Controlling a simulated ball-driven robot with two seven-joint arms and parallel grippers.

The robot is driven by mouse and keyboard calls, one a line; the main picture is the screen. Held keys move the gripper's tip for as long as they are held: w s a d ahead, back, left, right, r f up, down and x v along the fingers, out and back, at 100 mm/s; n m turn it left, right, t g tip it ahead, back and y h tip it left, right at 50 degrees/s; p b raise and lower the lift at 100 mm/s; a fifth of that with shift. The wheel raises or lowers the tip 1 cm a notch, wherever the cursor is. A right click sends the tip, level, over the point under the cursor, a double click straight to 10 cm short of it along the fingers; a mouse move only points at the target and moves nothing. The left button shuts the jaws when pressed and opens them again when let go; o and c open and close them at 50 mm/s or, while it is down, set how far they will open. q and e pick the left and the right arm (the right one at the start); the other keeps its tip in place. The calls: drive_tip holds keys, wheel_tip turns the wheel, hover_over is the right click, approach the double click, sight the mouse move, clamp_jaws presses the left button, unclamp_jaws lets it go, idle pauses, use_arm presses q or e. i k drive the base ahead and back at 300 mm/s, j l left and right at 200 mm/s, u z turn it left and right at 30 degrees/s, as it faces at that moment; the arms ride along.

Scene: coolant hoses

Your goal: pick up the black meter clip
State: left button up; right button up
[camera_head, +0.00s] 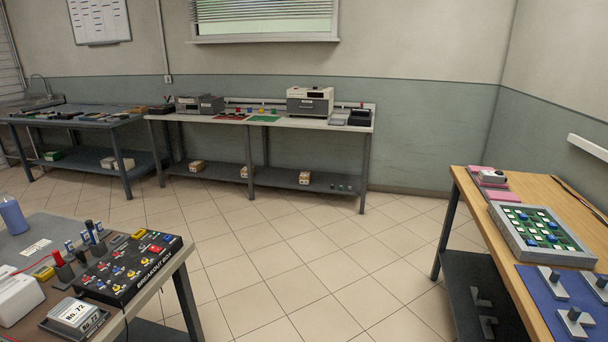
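I cannot make out a black meter clip for certain. On the near left table, a black breakout box (135,269) carries several red, yellow, blue and white parts on its top. Just left of it, small dark holders stand with upright pieces in them, one with a dark top (90,228) and one with a red top (57,258). I cannot tell whether any of these is the clip. Neither of my grippers is in view.
The near left table (25,241) also bears a box marked No. 72 (74,314) and a blue bottle (12,214). A wooden table (508,226) with a grey-framed green board (541,235) stands right. Tiled floor (300,254) between them is clear. Benches line the back.

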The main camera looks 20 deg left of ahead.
sight(80, 255)
drive_tip(key=i+l+u, duration=0.1)
drive_tip(key=i+u, duration=0.4)
drive_tip(key=i+l+u, duration=0.2)
drive_tip(key=u, duration=0.25)
drive_tip(key=i, duration=0.1)
